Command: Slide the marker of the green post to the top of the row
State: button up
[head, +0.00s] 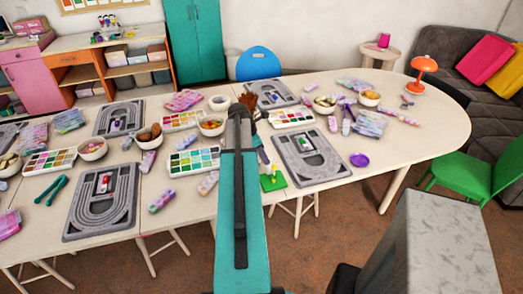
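A small green square base (273,182) lies on the table just right of my arm, with a small upright piece and a yellowish bit on it. I cannot tell whether this is the green post. Grey bead boards lie on the table: one at front left (72,226), one right of my arm (330,169), and others farther back. Small coloured pieces, one with red and green (105,183), sit in their middles; rows and markers are too small to make out. My teal arm reaches over the table; its dark far end (240,110) shows no clear fingers.
A green chair (470,172) and a blue chair (258,63) stand at the table.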

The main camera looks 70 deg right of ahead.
jog(key=shift+f, duration=0.25)
grip_shut()
jog(key=shift+f+b, duration=0.7)
jog(key=shift+f, duration=1.55)
dwell(0.3)
grip_release()
jog(key=shift+r, duration=0.1)
jog(key=shift+b+v, duration=1.5)
jog(key=shift+v, duration=5.3)
